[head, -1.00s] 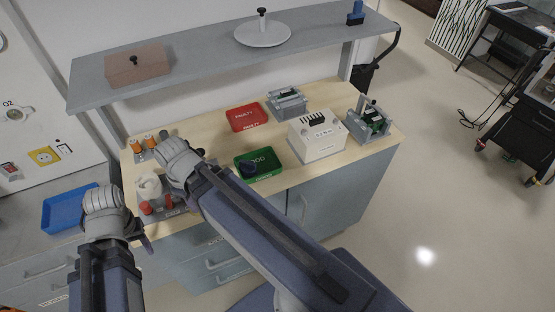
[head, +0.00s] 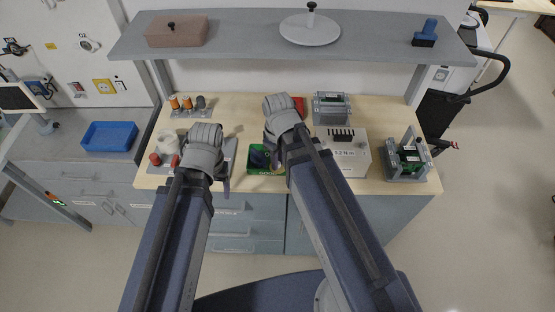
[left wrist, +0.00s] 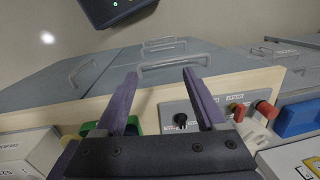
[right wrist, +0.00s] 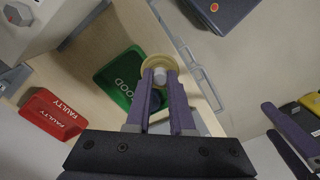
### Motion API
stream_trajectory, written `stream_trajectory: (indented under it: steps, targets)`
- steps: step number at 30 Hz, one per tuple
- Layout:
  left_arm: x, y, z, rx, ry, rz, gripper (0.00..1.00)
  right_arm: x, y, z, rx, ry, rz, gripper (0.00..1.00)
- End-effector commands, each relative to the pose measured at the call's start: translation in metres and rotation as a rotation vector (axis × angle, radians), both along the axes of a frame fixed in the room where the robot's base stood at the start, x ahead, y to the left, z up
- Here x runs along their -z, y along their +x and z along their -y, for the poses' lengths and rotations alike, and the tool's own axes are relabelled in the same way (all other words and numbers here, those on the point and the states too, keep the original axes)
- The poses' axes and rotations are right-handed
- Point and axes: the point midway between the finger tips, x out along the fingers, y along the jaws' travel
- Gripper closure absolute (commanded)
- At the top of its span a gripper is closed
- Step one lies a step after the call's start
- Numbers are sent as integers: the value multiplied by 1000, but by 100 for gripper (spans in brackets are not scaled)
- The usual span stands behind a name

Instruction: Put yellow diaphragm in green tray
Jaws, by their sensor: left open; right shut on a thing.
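The yellow diaphragm (right wrist: 160,58) is a round yellow disc with a pale centre knob. My right gripper (right wrist: 159,76) is shut on it and holds it up. Behind it in the right wrist view is the green tray (right wrist: 112,72), marked GOOD. The green tray (head: 253,171) sits near the bench's front edge in the head view, with a dark blue item (head: 259,157) in it. My right arm hides part of the tray and the diaphragm there. My left gripper (left wrist: 160,75) is open and empty, near the grey panel at the bench front.
The red FAULTY tray (right wrist: 52,113) lies behind the green one. A white box (head: 347,151) stands right of the green tray. Grey fixtures (head: 407,160) stand further right. A panel with red knobs (left wrist: 265,110) is at left. A shelf (head: 240,37) overhangs the back.

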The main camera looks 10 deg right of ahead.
Motion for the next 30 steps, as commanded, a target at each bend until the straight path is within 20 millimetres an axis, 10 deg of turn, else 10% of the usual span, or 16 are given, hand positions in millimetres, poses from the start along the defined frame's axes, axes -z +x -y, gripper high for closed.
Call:
stream_trajectory:
  steps: [3,9,19,30]
  targets:
    - [-21,0,0,0,0,0,13,-21,52,13,-12,0,0,100]
    - [-34,0,0,0,0,0,4,-34,94,31,-33,0,0,100]
    - [-25,0,0,1,0,0,4,-25,98,35,-38,0,0,100]
    - [28,0,0,-1,0,0,4,28,98,34,-38,0,0,100]
